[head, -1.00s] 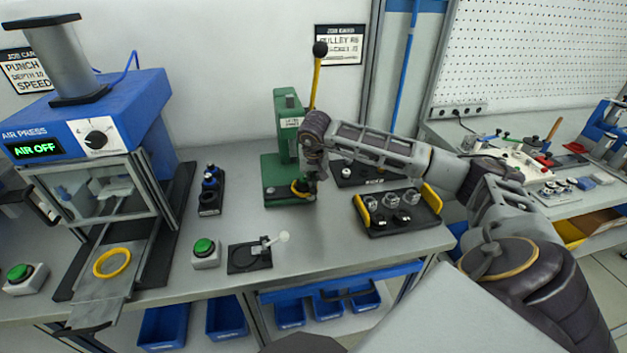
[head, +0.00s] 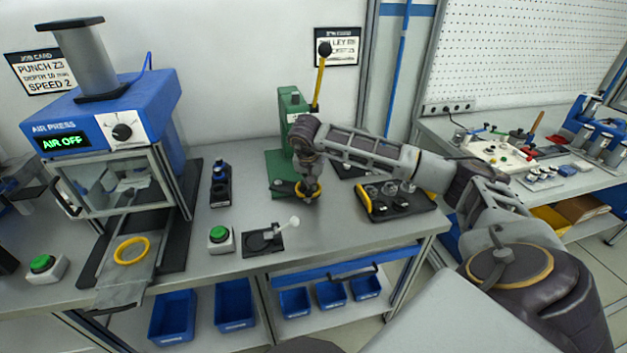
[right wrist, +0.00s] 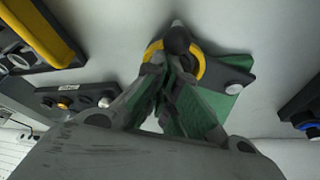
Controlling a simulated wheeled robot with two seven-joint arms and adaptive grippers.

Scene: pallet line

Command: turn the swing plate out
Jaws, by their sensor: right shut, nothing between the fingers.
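The swing plate (head: 285,187) is a dark plate with a yellow ring, at the foot of the green press (head: 291,112). In the right wrist view, the yellow ring (right wrist: 153,50) surrounds a dark round knob (right wrist: 177,40), and part of the plate (right wrist: 236,73) shows beside the green base. My right gripper (head: 309,190) points down at the ring, with its fingers (right wrist: 165,66) shut and empty beside the knob. I cannot tell whether they touch it. The gripper hides part of the plate in the head view. My left gripper is out of view.
A yellow lever (head: 319,82) rises from the press. A black tray with yellow handles (head: 364,199) stands to the right. A small black fixture with a white-tipped lever (head: 262,240) and a green button box (head: 220,238) stand in front. The air press (head: 105,135) is at left.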

